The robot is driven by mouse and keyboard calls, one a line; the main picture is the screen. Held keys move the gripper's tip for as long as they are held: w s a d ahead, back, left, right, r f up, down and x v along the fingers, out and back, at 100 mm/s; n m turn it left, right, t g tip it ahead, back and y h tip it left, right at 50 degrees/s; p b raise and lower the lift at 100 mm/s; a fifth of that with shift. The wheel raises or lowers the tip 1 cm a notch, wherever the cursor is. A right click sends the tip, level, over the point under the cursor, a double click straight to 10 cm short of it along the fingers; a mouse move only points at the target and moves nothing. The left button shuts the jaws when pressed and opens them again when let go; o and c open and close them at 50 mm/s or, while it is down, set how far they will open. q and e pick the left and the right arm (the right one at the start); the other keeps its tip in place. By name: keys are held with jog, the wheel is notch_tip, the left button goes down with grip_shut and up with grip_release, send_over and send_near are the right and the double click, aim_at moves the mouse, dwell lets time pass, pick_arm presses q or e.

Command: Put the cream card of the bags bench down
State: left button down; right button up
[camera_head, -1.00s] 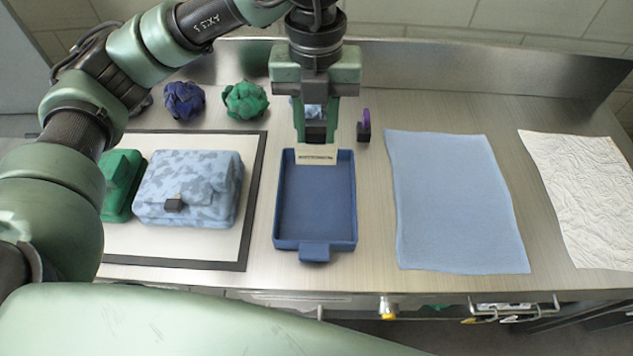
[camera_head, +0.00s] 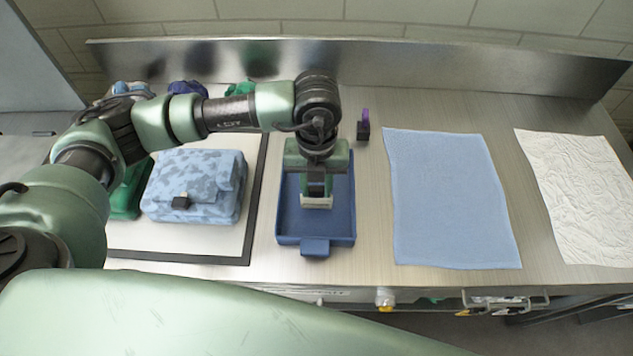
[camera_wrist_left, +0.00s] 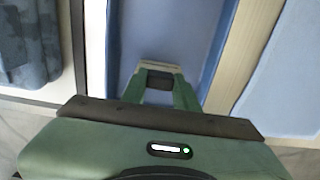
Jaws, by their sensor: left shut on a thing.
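The cream card (camera_head: 316,202) is held in my left gripper (camera_head: 317,194), whose fingers are shut on it. The card is over the middle of the blue tray (camera_head: 286,226). In the left wrist view the card (camera_wrist_left: 159,66) shows as a pale strip at the fingertips, with the blue tray floor (camera_wrist_left: 165,30) behind it. I cannot tell whether the card touches the tray floor. My right gripper is in neither view.
A light blue camouflage bag (camera_head: 196,186) and a partly hidden green bag (camera_head: 128,196) sit on a dark-edged white mat (camera_head: 190,243) at left. A blue cloth (camera_head: 450,200) and a crinkled white sheet (camera_head: 585,195) lie at right. A small purple-and-black item (camera_head: 364,126) stands behind.

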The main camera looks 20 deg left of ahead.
pick_arm(q)
jog(key=c, duration=1.5)
grip_release()
jog(key=shift+f, duration=0.15)
jog(key=o, duration=0.4)
jog(key=shift+o, duration=0.2)
jog(key=shift+r, duration=0.35)
notch_tip(320, 180, up, 12)
jog(key=b, duration=0.3)
jog(key=shift+f, duration=0.15)
